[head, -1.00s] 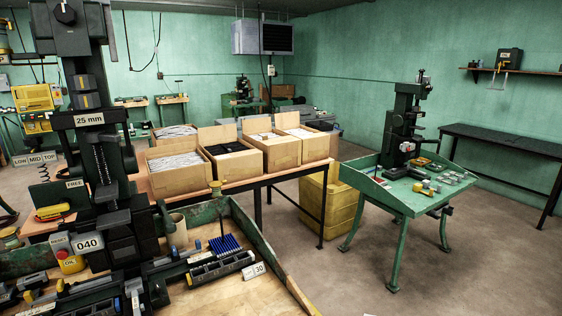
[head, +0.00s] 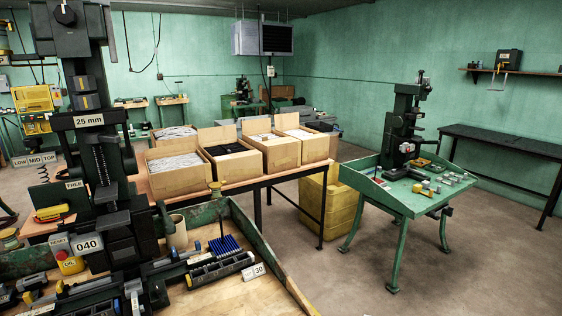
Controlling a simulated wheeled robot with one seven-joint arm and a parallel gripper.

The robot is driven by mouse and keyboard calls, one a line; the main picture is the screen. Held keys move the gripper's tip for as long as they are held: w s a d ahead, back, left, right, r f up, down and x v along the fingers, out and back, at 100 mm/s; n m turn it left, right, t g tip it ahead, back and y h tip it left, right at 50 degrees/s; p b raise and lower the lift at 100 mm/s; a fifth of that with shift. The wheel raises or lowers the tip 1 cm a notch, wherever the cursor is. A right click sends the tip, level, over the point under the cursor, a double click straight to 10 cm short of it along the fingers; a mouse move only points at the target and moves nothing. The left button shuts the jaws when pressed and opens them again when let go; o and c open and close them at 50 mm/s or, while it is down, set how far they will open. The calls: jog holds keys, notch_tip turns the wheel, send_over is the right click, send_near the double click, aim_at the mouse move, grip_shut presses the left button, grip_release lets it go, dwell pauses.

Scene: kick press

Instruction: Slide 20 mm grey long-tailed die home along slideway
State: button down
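The black press (head: 112,215) stands at the left, with a "25 mm" plate on its column and an "040" plate lower down. Below it lie dark slide parts and several dark dies, some with grey, yellow or blue ends. I cannot tell which is the 20 mm grey long-tailed die, or how far along the slideway it sits. A dark form with pale upright pieces (head: 137,294) at the bottom edge may be my gripper, among the slide parts. Its fingers and anything between them cannot be made out.
A dark block (head: 215,270) lies on the wooden bench top near a "30" tag (head: 253,271). A blue pin rack (head: 224,246) and a beige cup (head: 176,231) stand behind. The bench has a raised green rim (head: 250,228). Cardboard boxes (head: 180,176) and a green table (head: 405,197) stand beyond.

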jog(key=shift+w+a, duration=0.1)
jog(key=shift+w, duration=0.3)
dwell(0.6)
jog(key=shift+s+a, duration=0.1)
jog(key=shift+a, duration=0.05)
jog(key=shift+w, duration=0.3)
dwell(0.5)
jog(key=shift+a+r, duration=0.1)
jog(key=shift+s, duration=0.15)
jog(key=shift+v, duration=2.4)
